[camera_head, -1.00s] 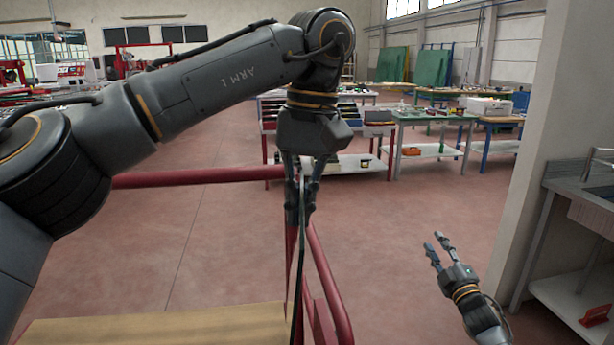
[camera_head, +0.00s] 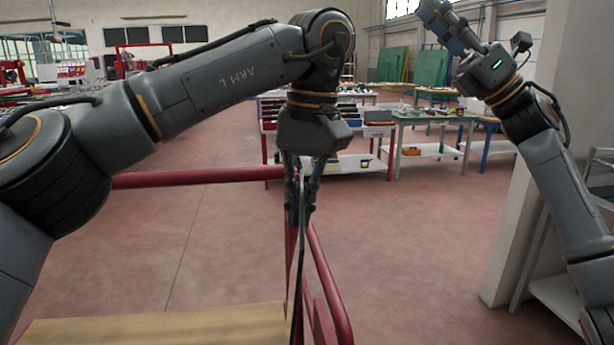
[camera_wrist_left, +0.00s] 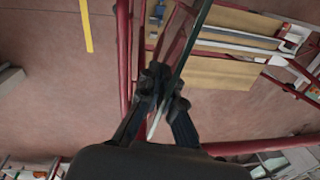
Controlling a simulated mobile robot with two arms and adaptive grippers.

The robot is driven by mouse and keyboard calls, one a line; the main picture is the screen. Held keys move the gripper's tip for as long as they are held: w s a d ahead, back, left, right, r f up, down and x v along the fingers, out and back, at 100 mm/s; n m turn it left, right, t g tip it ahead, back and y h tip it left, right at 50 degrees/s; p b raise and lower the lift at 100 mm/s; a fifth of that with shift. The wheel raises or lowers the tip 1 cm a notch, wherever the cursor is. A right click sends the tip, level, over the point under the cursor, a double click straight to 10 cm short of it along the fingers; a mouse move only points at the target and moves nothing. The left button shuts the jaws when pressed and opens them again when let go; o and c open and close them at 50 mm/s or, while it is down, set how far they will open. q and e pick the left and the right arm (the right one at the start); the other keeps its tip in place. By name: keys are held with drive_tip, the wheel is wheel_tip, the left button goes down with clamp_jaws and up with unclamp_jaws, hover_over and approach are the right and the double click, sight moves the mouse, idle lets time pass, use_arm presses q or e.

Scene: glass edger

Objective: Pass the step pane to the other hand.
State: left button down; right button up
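The step pane (camera_head: 299,262) is a thin sheet seen nearly edge-on in the head view, hanging down from my left gripper (camera_head: 302,205). My left gripper is shut on its upper edge; the pane also shows between the fingers in the left wrist view (camera_wrist_left: 184,65). The left gripper (camera_wrist_left: 163,92) points down over the red-railed cart. My right gripper (camera_head: 436,14) is raised at the upper right of the head view, well apart from the pane. Its fingers point up and left, partly cut by the top edge, and their opening is unclear.
A cart with red rails (camera_head: 330,285) and a wooden deck (camera_head: 150,326) stands below the pane. Work tables (camera_head: 432,117) with parts stand behind. A pale pillar (camera_head: 530,130) and a sink bench are at the right. The floor between cart and pillar is clear.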

drive_tip(key=s+a+r+n+g+h, duration=0.3)
drive_tip(key=s+a+n+g+h, duration=0.1)
drive_tip(key=s+a+n+g, duration=0.65)
use_arm(q)
drive_tip(key=shift+s+a+r, duration=0.1)
use_arm(e)
drive_tip(key=n+t+h, duration=0.8)
drive_tip(key=n+h, duration=0.6)
drive_tip(key=h, duration=0.6)
hover_over(301, 224)
drive_tip(key=s, duration=0.2)
wheel_tip(301, 224, down, 20)
drive_tip(key=shift+s+d+r, duration=0.15)
drive_tip(key=shift+r, duration=0.05)
drive_tip(key=shift+d+f+t, duration=0.2)
drive_tip(key=shift+t, duration=0.05)
drive_tip(key=x, duration=1.1)
drive_tip(key=shift+w+d+f, duration=0.1)
drive_tip(key=shift+w+f, duration=0.2)
